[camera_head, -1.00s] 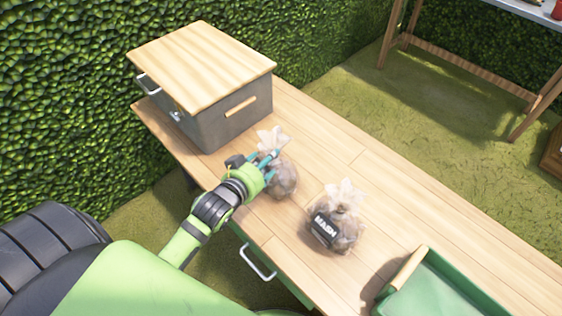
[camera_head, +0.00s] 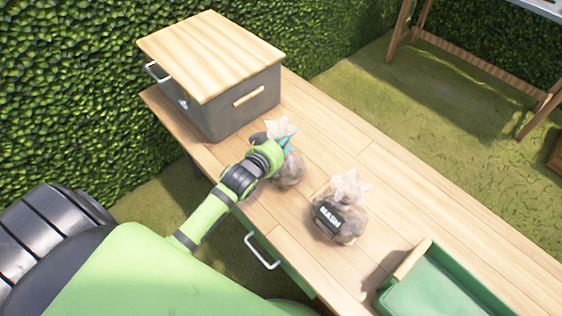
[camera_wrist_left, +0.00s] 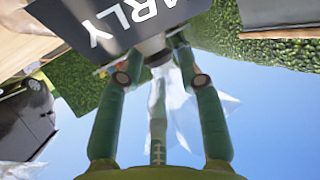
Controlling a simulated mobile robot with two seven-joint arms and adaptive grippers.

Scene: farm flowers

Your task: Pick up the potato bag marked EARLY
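The potato bag marked EARLY (camera_head: 290,174) is a clear bag of brown potatoes on the wooden table, in front of the grey box. In the left wrist view its dark label (camera_wrist_left: 120,22) shows the letters "ARLY" at the top edge. My left gripper (camera_head: 284,146) is at the bag's gathered neck. In the left wrist view its green fingers (camera_wrist_left: 157,58) bend in around the neck and appear shut on it, with clear plastic between them. Whether the bag is off the table is hard to tell. My right gripper is not in view.
A second potato bag marked MASH (camera_head: 345,222) stands to the right of the EARLY bag. A grey box with a wooden lid (camera_head: 240,108) stands close behind. A green tray (camera_head: 440,280) is at the lower right. The table's far right strip is clear.

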